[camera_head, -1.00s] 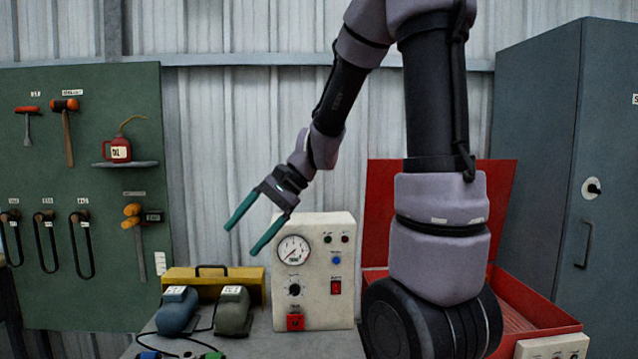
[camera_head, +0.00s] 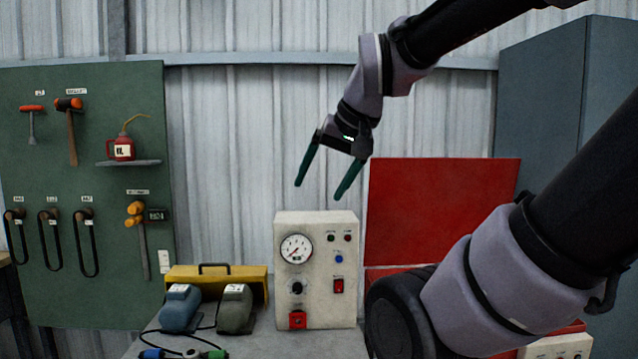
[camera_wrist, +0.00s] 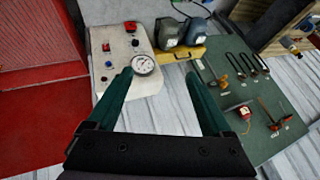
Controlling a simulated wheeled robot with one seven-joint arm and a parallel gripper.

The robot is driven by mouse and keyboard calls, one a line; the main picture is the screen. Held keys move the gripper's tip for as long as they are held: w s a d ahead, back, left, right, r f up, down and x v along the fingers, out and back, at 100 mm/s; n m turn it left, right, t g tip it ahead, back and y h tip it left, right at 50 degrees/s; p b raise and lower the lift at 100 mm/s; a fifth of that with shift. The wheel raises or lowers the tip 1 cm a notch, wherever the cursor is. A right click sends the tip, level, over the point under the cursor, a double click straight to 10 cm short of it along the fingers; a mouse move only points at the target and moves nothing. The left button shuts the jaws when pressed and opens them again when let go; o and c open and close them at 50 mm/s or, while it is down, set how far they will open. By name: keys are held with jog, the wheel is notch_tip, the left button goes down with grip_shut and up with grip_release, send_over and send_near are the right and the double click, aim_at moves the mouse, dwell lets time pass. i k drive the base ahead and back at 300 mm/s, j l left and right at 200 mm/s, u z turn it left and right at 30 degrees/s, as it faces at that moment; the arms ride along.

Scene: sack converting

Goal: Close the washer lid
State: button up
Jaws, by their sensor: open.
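The washer is a red box at the right of the head view, and its red lid (camera_head: 440,212) stands raised at its back against the wall. My arm hides most of the washer's body in that view. In the wrist view the lid (camera_wrist: 30,133) and the red ribbed interior (camera_wrist: 38,45) show at the left. My gripper (camera_head: 322,192) is open and empty, with teal fingers pointing down. It is in the air above the white control box, to the left of the lid and apart from it.
The white control box (camera_head: 316,268) with a gauge stands left of the washer. A yellow toolbox (camera_head: 245,277) and two motor-like units (camera_head: 180,307) lie further left. A green tool board (camera_head: 95,240) hangs on the wall. A grey cabinet (camera_head: 545,95) stands at the right.

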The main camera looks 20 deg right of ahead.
aim_at(419, 209)
jog(key=z, duration=1.55)
